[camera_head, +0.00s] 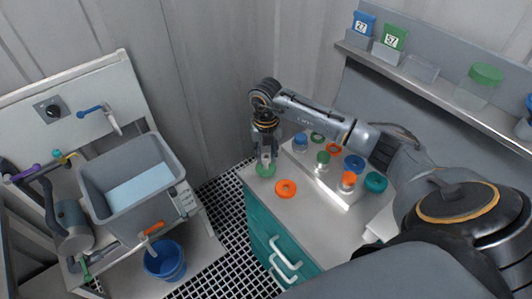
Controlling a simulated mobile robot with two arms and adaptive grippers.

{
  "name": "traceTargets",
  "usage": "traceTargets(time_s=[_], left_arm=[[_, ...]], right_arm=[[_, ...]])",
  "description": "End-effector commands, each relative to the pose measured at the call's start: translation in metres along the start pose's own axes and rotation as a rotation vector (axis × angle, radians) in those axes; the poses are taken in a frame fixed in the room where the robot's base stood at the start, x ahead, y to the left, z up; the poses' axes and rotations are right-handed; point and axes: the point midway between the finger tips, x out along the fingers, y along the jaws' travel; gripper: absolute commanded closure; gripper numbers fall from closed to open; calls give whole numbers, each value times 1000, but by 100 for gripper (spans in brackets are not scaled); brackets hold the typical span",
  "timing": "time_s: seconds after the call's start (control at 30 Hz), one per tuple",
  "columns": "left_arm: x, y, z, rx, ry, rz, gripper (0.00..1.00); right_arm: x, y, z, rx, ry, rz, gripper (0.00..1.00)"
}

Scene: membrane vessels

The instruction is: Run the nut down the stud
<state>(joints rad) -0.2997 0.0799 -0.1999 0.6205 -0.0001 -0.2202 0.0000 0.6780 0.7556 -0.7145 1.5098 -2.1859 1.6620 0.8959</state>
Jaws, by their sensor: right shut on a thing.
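My right gripper (266,160) points down over the left end of the grey worktop. It is shut on a green ring-shaped piece, the green nut (265,171), at or just above the worktop; I cannot tell whether it touches. An orange ring (286,189) lies flat on the worktop just right of the gripper. A pale block (325,185) carries upright coloured pieces: blue (300,142), green (323,158) and orange (348,180). No bare stud can be made out at the gripper. My left gripper is out of view.
A dark green ring (317,137), a red ring (333,149), a blue ring (354,163) and a teal ring (375,182) lie around the block. Teal drawers (275,245) are below. A grey sink (135,185) and blue bucket (166,262) stand left. A shelf (440,92) runs behind.

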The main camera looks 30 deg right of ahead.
Motion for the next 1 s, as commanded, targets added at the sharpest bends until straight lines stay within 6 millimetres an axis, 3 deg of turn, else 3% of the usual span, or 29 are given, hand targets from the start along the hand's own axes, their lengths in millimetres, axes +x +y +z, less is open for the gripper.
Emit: traceTargets(time_s=[0.4, 0.67, 1.0], left_arm=[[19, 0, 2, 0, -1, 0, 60], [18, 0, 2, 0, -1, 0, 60], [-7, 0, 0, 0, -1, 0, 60]], right_arm=[[23, 0, 0, 0, 0, 0, 100], [24, 0, 0, 29, 0, 0, 100], [21, 0, 0, 540, 2, -1, 100]])
